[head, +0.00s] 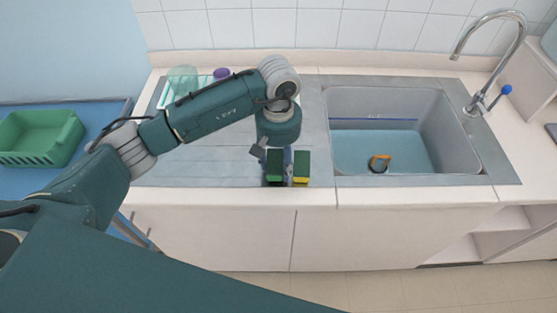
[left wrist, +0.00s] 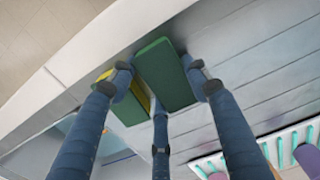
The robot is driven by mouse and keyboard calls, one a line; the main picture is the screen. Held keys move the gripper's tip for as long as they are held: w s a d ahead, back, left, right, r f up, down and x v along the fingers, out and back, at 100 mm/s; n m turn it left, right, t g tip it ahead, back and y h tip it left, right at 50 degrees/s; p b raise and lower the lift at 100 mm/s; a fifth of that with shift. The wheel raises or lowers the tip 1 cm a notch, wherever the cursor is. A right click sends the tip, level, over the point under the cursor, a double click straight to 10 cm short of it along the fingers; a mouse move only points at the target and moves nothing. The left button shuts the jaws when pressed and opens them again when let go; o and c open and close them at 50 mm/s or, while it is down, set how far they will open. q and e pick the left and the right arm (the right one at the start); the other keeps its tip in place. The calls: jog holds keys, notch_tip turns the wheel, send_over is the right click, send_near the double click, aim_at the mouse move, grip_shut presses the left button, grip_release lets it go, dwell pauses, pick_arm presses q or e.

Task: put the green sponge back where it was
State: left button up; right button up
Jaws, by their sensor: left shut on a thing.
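My left gripper (head: 287,163) points down at the front edge of the counter, left of the sink. Its fingers (left wrist: 160,85) are shut on the green sponge (left wrist: 168,78), which shows between them in the left wrist view. Two dark green upright pieces show side by side at the gripper in the head view, a left one (head: 274,168) and a right one (head: 301,163) with a yellow lower edge. A second green piece with yellow edges (left wrist: 130,108) lies beside the first in the wrist view. I cannot tell whether the pieces belong together or touch the counter. My right gripper is out of view.
The sink (head: 400,150) with the faucet (head: 515,45) is to the right; a small orange and dark object (head: 379,163) lies in it. A striped rack (head: 172,97), a glass jar (head: 183,79) and a purple item (head: 221,73) stand behind my arm. A green basket (head: 40,137) is far left.

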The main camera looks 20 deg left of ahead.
aim_at(279, 162)
pick_arm(q)
jog(key=shift+f, duration=0.6)
jog(key=o, duration=1)
jog(key=shift+r, duration=0.25)
jog(key=shift+w+r+b, duration=0.1)
jog(key=shift+r+b, duration=0.15)
jog(key=shift+b, duration=0.05)
notch_tip(279, 162, up, 11)
jog(key=b, duration=0.4)
jog(key=shift+r, duration=0.2)
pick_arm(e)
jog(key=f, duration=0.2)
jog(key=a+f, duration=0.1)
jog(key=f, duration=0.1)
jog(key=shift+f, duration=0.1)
